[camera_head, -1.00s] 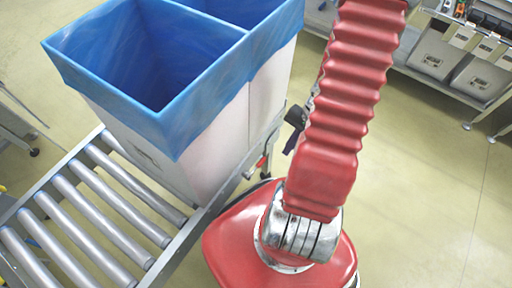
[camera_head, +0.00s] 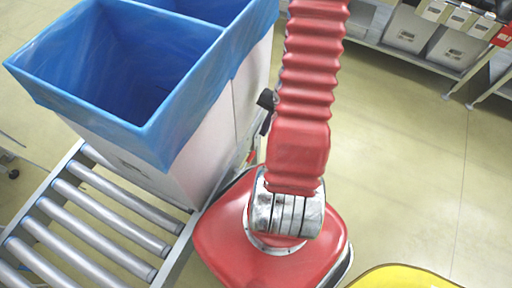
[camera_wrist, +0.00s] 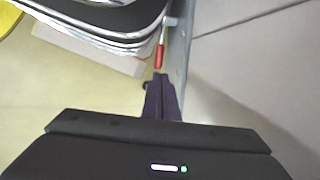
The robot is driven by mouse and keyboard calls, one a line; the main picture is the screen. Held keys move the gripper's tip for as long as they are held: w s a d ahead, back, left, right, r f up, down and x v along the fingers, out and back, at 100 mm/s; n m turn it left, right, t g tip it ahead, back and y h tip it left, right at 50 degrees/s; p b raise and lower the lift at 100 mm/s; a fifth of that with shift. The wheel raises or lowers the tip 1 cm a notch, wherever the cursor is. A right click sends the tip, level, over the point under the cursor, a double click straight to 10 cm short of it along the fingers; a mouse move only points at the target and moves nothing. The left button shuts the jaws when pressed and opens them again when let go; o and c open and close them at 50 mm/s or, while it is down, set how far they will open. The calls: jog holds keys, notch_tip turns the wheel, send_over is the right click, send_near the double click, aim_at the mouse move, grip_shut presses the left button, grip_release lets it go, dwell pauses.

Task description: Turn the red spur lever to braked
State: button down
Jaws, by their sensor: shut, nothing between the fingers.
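The red spur lever (camera_wrist: 159,56) shows in the wrist view as a short red handle on a thin metal stem, beside a grey rail. In the head view a small red piece, likely the same lever (camera_head: 253,155), shows at the conveyor's side below the lined box, partly hidden by my arm. My gripper (camera_wrist: 160,77) is shut and empty, with its dark fingertips just short of the lever's red end in the wrist view. I cannot tell if they touch. In the head view my gripper is mostly hidden behind my red arm.
A tall box with blue liners (camera_head: 165,150) stands on the roller conveyor (camera_head: 110,215) at left. A yellow rounded object (camera_head: 405,278) is at the bottom right. A rack with grey bins (camera_head: 455,48) stands at the back right. The floor between is clear.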

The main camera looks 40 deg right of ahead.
aim_at(253, 154)
jog(key=x, duration=1.3)
jog(key=shift+f, duration=0.2)
jog(key=shift+f, duration=0.15)
jog(key=shift+f, duration=1.3)
jog(key=shift+r, duration=0.15)
